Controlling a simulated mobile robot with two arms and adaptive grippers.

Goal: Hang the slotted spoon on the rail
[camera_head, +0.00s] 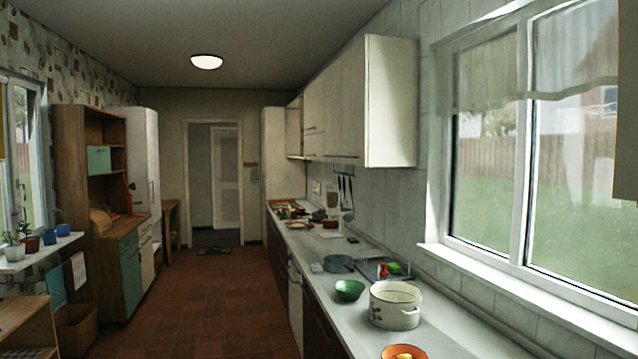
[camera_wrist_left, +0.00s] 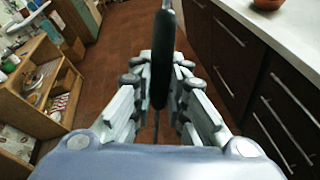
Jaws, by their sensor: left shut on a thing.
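In the left wrist view my left gripper (camera_wrist_left: 160,82) is shut on a long dark utensil, taken as the slotted spoon (camera_wrist_left: 165,38). It stands edge-on between the fingers and runs past the top of the picture; its slots cannot be made out. In the head view the rail (camera_head: 346,176) is small and far along the right wall, above the counter, with several dark utensils hanging from it. Neither gripper shows in the head view, and my right gripper is in no view.
The long white counter (camera_head: 440,333) on the right holds a white enamel pot (camera_head: 395,306), a green bowl (camera_head: 349,290), an orange bowl (camera_head: 404,353) and a grey pan (camera_head: 339,264). Wall cabinets (camera_head: 390,100) hang above. The tiled floor (camera_head: 200,290) between counter and left-hand furniture is clear.

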